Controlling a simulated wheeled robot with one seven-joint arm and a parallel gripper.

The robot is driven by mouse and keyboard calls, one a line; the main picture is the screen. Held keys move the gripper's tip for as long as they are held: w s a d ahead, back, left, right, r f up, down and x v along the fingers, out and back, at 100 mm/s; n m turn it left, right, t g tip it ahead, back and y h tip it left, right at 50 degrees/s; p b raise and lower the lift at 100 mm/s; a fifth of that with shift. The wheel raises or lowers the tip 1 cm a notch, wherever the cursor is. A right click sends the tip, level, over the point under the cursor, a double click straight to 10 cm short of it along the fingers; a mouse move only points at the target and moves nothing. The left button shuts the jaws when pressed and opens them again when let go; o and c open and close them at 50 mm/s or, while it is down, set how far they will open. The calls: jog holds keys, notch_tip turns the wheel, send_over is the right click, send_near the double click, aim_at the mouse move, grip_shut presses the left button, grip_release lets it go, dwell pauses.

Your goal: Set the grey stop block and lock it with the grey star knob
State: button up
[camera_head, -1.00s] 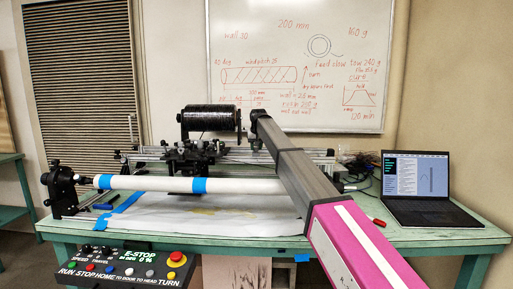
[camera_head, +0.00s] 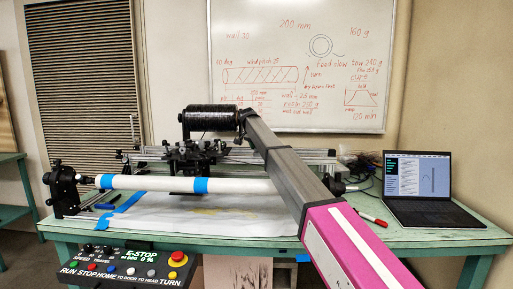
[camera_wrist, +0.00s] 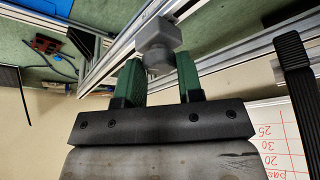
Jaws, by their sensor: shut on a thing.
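My gripper (camera_wrist: 160,68) shows in the wrist view with two green fingers. It is shut on the small rounded grey star knob (camera_wrist: 158,60), which sits between the fingertips. The lighter grey stop block (camera_wrist: 157,34) is just beyond the knob, beside an aluminium rail (camera_wrist: 122,48); I cannot tell whether it touches the rail.
A black spool (camera_head: 210,118) stands above the black carriage (camera_head: 190,153). A white tube (camera_head: 150,183) with blue tape runs across the front. A laptop (camera_head: 425,185) and red marker (camera_head: 372,220) lie on the green table (camera_head: 440,238). A control box (camera_head: 125,264) is at front left.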

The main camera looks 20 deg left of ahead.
jog(key=shift+m+g, duration=0.3)
jog(key=shift+m, duration=0.5)
jog(key=shift+h, duration=0.3)
jog(key=o, duration=0.9)
jog(key=shift+o, duration=0.2)
jog(key=shift+a+r, duration=0.1)
jog(key=v, duration=1)
jog(key=shift+r, duration=0.25)
jog(key=shift+s, duration=0.15)
